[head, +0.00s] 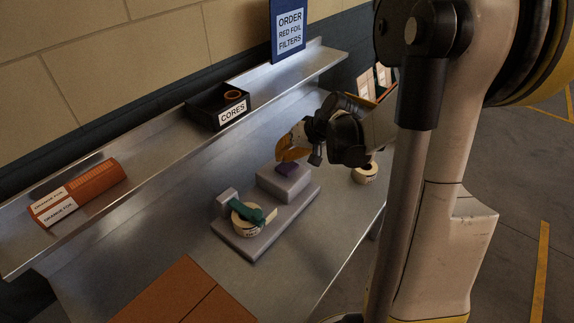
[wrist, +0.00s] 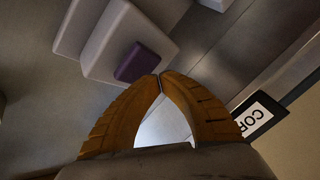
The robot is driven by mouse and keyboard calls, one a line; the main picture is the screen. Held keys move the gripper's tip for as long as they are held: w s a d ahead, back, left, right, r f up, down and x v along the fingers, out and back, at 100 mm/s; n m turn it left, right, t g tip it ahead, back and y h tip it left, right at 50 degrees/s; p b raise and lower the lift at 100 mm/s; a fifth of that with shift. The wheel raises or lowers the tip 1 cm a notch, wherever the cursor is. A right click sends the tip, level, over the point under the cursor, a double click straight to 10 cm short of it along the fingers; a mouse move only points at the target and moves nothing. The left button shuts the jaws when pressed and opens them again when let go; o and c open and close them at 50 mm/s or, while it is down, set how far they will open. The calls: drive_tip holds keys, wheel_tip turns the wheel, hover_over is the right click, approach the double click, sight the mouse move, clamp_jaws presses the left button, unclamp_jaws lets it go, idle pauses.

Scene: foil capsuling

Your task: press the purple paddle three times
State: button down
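The purple paddle (head: 287,169) is a small dark pad on top of a grey block (head: 283,185), which stands on a grey base plate (head: 262,238) on the metal bench. In the wrist view the purple paddle (wrist: 136,62) lies just beyond and slightly left of my fingertips, on the pale block. My gripper (head: 287,157) has orange-brown fingers and is above the paddle in the head view. In the wrist view my gripper (wrist: 160,77) has its fingertips together with nothing between them. The fingertips look apart from the paddle.
A tape roll with a green part (head: 248,217) is on the same base plate. Another roll (head: 365,173) sits right of my gripper. A black CORES bin (head: 219,107) and orange foil boxes (head: 78,192) are on the back shelf. A brown box (head: 180,297) is at the front.

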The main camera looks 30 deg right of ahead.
sight(283, 165)
drive_tip(key=shift+r+p, duration=1.7)
drive_tip(key=shift+r, duration=0.75)
drive_tip(key=m+p, duration=0.1)
drive_tip(key=m, duration=0.1)
drive_tip(key=r+m+p, duration=0.1)
drive_tip(key=m, duration=0.1)
drive_tip(key=shift+r, duration=0.15)
drive_tip(key=m+p, duration=0.1)
drive_tip(key=m, duration=0.3)
drive_tip(key=r+m+p, duration=0.1)
drive_tip(key=m+p, duration=0.1)
drive_tip(key=m, duration=0.2)
drive_tip(key=r+m+p, duration=0.1)
drive_tip(key=m+p, duration=0.1)
drive_tip(key=m, duration=0.3)
drive_tip(key=shift+w+d+r, duration=0.1)
drive_tip(key=shift+d+r, duration=0.1)
drive_tip(key=shift+d, duration=0.05)
drive_tip(key=shift+f, duration=0.1)
wheel_tip(283, 165, down, 9)
drive_tip(key=b, duration=0.7)
